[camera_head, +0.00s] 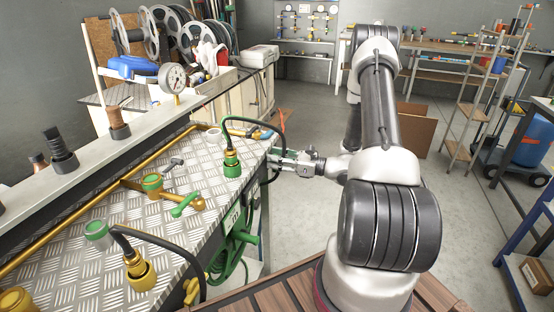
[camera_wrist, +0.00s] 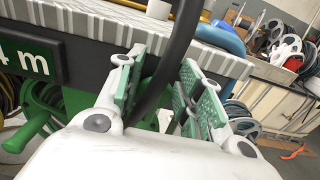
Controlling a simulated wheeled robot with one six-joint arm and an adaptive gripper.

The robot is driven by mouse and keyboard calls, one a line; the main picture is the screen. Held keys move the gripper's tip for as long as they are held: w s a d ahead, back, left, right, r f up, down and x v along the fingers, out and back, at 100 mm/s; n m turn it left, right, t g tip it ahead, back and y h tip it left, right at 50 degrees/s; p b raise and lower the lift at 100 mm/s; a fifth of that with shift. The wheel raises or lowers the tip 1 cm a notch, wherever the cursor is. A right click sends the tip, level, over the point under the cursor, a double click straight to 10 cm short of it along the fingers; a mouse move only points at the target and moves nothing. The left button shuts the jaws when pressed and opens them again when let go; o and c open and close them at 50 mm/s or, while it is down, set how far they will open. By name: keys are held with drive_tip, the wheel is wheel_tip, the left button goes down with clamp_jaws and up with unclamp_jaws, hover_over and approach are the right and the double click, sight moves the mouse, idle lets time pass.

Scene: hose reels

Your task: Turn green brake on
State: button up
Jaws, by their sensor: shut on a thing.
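My gripper (camera_head: 292,162) is beside the right edge of the metal bench. In the wrist view its green-padded fingers (camera_wrist: 160,88) are on either side of a black hose (camera_wrist: 178,45), closed on it. The hose arches from a green and yellow fitting (camera_head: 231,160) over the bench edge. Below the edge a green reel part (camera_head: 244,236) with green hose shows; in the wrist view a green handle (camera_wrist: 38,118) sticks out at left. A green lever (camera_head: 185,205) lies on the bench top. I cannot tell which green part is the brake.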

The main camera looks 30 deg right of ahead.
drive_tip(key=shift+d+m, duration=0.1)
drive_tip(key=shift+m, duration=0.2)
drive_tip(key=m, duration=0.5)
drive_tip(key=w+d+f+m, duration=0.1)
drive_tip(key=m, duration=0.5)
drive_tip(key=f+m, duration=0.1)
drive_tip(key=m, duration=0.5)
drive_tip(key=shift+w+d+f, duration=0.1)
drive_tip(key=shift+w+d, duration=0.15)
idle(0.3)
drive_tip(key=o, duration=1)
drive_tip(key=v, duration=1.2)
